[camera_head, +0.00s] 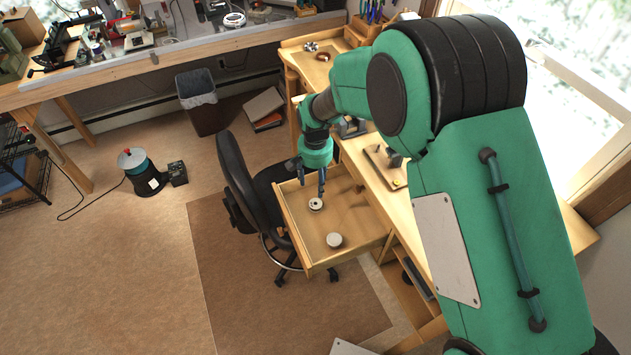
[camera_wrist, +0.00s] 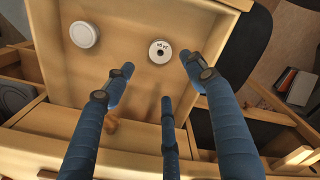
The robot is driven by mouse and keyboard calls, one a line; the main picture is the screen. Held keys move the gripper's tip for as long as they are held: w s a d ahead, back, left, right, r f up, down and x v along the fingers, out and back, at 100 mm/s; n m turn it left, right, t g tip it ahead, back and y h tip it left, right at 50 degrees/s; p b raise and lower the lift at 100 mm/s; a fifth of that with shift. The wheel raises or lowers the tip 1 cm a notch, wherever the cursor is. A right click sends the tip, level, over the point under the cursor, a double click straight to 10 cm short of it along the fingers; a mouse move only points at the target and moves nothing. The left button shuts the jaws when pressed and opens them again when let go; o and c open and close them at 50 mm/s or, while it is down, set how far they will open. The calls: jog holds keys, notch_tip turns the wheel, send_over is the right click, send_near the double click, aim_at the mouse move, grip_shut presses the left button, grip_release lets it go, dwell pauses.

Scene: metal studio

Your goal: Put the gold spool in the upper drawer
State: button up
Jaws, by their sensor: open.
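The open drawer (camera_head: 287,227) is pulled out from the wooden desk; its bare bottom also shows in the wrist view (camera_wrist: 120,55). A white-faced spool (camera_head: 316,203) with a dark centre hole lies flat in it, and it shows in the wrist view (camera_wrist: 160,50) with small print on its face. No gold colour is clear on it. My gripper (camera_head: 314,185) is over the drawer, fingers pointing down, open and empty. In the wrist view its fingers (camera_wrist: 158,75) are spread, with the spool just beyond them. I cannot tell if they touch it.
A pale round puck (camera_head: 334,240) lies in the drawer, also in the wrist view (camera_wrist: 85,34). A small orange-brown piece (camera_wrist: 111,126) is partly hidden by a finger. A black chair (camera_head: 233,168) stands against the drawer's left side. A board (camera_head: 384,160) with small items lies on the desk.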

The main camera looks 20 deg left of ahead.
dwell(0.4)
jog(key=s+d+r+m+t, duration=0.1)
jog(key=s+d+r+t, duration=0.1)
jog(key=d+r, duration=2.35)
jog(key=s+d+r+t, duration=0.2)
jog(key=s+d+r, duration=0.8)
jog(key=d, duration=0.1)
jog(key=s+d, duration=0.4)
jog(key=s, duration=0.3)
jog(key=s+d+r+m+t, duration=0.1)
jog(key=s+d, duration=0.4)
jog(key=s, duration=0.2)
jog(key=shift+d+r+t, duration=0.15)
jog(key=shift+r+t, duration=0.15)
